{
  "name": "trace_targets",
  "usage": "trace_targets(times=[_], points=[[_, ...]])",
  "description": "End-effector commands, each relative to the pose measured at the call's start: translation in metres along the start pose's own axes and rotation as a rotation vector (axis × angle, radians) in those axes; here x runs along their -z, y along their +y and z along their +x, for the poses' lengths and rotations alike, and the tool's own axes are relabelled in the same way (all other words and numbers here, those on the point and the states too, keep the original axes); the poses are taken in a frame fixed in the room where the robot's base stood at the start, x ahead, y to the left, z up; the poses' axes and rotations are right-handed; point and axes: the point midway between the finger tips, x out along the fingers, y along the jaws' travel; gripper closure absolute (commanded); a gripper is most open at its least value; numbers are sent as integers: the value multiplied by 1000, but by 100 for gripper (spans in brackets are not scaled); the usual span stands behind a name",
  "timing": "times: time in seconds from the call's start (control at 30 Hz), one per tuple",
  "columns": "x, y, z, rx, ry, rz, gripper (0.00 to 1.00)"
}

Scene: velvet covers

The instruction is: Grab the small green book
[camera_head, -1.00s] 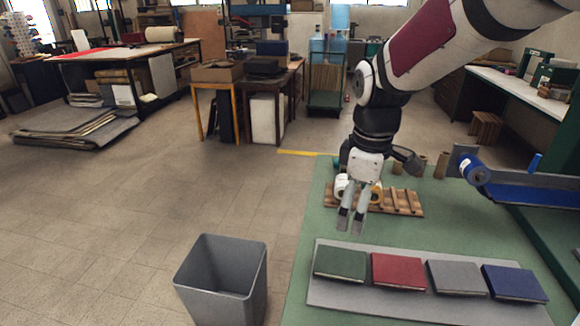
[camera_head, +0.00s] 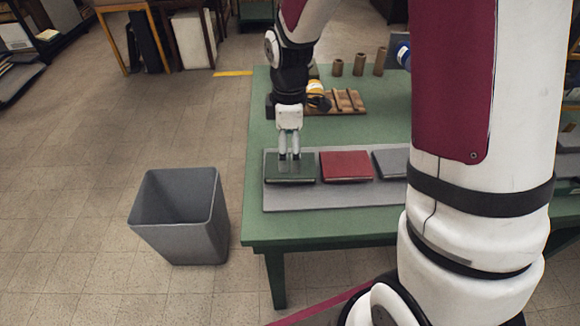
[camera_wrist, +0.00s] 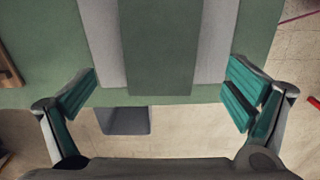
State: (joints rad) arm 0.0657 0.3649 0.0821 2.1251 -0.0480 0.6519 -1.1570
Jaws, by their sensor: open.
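The small green book (camera_head: 273,171) lies flat at the left end of a grey board (camera_head: 330,196), left of a red book. My gripper (camera_head: 289,158) points straight down over the green book, its fingertips overlapping the book in the head view. I cannot tell the exact height of the fingertips. In the wrist view the green book (camera_wrist: 162,45) runs between my two fingers at top centre, with grey board on both sides. My gripper (camera_wrist: 160,92) is open there, with wide-apart teal pads and nothing between them touching.
A red book (camera_head: 346,165) and a grey book (camera_head: 390,163) lie to the right; my arm hides the board beyond. A wooden rack (camera_head: 350,101) with rolls stands behind on the green table (camera_head: 262,218). A grey bin (camera_head: 180,215) stands on the floor at left.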

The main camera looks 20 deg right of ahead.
Motion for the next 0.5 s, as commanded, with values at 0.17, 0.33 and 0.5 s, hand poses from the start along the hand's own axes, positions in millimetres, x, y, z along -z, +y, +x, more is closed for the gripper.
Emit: trace_targets(times=[0.17, 0.33, 0.5], points=[[-2, -1, 25, 5, -2, -1, 3], [-3, -1, 46, 4, -2, -1, 3], [-3, 0, 50, 1, -1, 0, 3]])
